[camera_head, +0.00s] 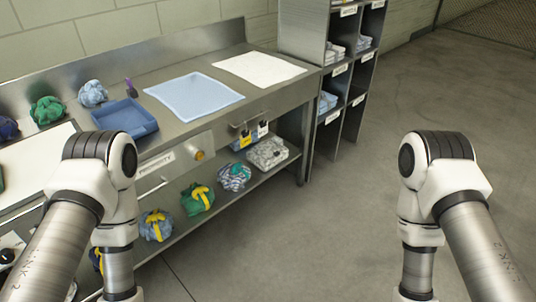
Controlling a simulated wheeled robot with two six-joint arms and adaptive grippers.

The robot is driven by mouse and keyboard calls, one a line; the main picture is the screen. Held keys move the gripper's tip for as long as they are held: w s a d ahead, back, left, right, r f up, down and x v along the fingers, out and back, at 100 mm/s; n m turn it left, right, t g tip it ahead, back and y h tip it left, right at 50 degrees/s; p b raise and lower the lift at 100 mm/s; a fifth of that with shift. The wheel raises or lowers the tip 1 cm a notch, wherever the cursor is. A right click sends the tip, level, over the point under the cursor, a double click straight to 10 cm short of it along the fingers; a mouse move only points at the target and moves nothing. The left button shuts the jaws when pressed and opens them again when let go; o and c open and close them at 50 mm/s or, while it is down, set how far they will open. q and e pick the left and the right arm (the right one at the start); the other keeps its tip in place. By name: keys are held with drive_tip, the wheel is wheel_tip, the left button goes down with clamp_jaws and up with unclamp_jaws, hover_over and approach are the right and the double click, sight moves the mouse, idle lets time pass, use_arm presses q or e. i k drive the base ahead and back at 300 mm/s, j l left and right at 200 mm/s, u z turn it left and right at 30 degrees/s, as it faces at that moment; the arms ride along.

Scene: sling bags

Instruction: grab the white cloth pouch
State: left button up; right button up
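I cannot clearly make out a plain white cloth pouch. A grey-white patterned bundle (267,153) sits on the lower shelf at its right end. To its left lies a blue-and-white striped bundle (235,177). A flat white cloth (259,69) lies on the steel counter top. My left and right arms reach down at the sides of the view, but both grippers are out of the frame, below its bottom edge.
The steel counter (238,48) carries a flat blue cloth (194,96), a blue tray (124,117) and bundles at the left. Green (197,199) and blue (155,225) bundles with yellow straps sit on the lower shelf. A cubby rack (328,125) stands right; the floor beyond is clear.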

sight(256, 159)
drive_tip(key=i+l+u, duration=0.1)
drive_tip(key=i+l, duration=0.25)
drive_tip(key=i+l+u, duration=0.1)
drive_tip(key=i+l, duration=0.2)
drive_tip(key=l, duration=0.2)
drive_tip(key=i+l+u, duration=0.15)
drive_tip(key=i+l, duration=0.15)
drive_tip(key=l, duration=0.15)
drive_tip(key=i+l+u, duration=0.1)
drive_tip(key=i+l, duration=0.2)
drive_tip(key=l, duration=0.2)
drive_tip(key=i+l+u, duration=0.1)
drive_tip(key=i+l, duration=0.15)
drive_tip(key=l, duration=0.25)
drive_tip(key=i+l+u, duration=0.1)
drive_tip(key=i+l, duration=0.15)
drive_tip(key=l, duration=0.25)
drive_tip(key=i+l+u, duration=0.15)
drive_tip(key=l, duration=0.4)
drive_tip(key=i+l+u, duration=0.1)
drive_tip(key=i+l, duration=0.15)
drive_tip(key=l, duration=0.35)
drive_tip(key=i+l, duration=0.15)
drive_tip(key=l, duration=0.15)
drive_tip(key=i+l, duration=0.15)
drive_tip(key=l, duration=0.15)
drive_tip(key=i+l+u, duration=0.1)
drive_tip(key=l, duration=0.2)
drive_tip(key=i+l, duration=0.2)
drive_tip(key=l, duration=0.1)
